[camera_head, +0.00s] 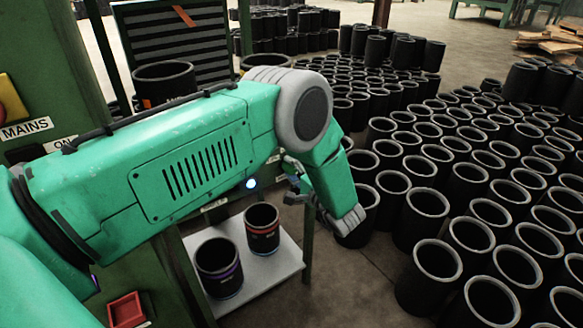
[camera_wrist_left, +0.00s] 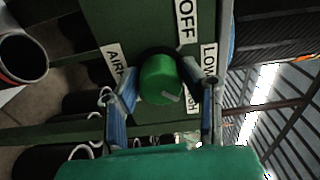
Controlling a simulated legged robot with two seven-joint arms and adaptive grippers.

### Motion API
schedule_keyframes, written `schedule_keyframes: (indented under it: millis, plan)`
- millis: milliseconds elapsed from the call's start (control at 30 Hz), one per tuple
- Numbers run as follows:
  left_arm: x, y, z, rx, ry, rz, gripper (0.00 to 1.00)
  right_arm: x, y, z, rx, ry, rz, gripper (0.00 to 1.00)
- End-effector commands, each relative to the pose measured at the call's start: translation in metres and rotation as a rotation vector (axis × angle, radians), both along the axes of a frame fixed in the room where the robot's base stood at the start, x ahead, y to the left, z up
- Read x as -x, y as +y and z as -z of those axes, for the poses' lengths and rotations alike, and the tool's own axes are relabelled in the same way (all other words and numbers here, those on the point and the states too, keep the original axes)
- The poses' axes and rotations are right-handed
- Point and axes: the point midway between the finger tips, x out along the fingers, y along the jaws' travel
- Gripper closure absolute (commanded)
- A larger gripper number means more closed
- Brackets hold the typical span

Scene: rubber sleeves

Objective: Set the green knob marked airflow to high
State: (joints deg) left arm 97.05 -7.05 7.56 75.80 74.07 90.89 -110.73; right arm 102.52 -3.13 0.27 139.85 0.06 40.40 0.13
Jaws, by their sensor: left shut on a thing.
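In the left wrist view, the green knob (camera_wrist_left: 160,78) sits on a dark green panel (camera_wrist_left: 135,22). A pale mark on its face lies low and to the right, towards a partly hidden label ending in "GH" (camera_wrist_left: 192,101). An "OFF" label (camera_wrist_left: 186,22) is above, a "LOW" label (camera_wrist_left: 209,62) to the right and a partly covered "AIR…" label (camera_wrist_left: 113,62) to the left. My left gripper (camera_wrist_left: 160,88) is shut on the knob, one blue-padded finger on each side. In the head view my left gripper (camera_head: 293,178) shows partly; the arm hides the knob. My right gripper is not in view.
Many black rubber sleeves (camera_head: 437,258) stand on the floor at right. Two more sleeves (camera_head: 262,228) stand on a white shelf (camera_head: 285,265) below my arm. A "MAINS" label (camera_head: 25,129) and a red tray (camera_head: 126,309) are at left.

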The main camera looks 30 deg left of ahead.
Motion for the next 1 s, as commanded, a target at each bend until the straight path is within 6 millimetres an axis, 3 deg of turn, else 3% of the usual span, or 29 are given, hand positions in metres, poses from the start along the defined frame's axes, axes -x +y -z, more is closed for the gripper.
schedule_keyframes:
  millis: [600,633,667,1000]
  plan:
    - [-0.0025,-0.0027,0.0008,-0.01,0.036,0.01,0.93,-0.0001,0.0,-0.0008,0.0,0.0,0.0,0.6]
    - [-0.0025,-0.0027,0.0008,-0.01,0.036,0.01,0.58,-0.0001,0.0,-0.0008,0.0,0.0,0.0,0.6]
    - [-0.0024,-0.0026,0.0009,-0.01,0.037,0.01,0.47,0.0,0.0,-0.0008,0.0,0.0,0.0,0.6]
    - [0.0004,-0.0021,-0.0007,-0.012,0.035,0.004,0.44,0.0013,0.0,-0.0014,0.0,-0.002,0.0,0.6]
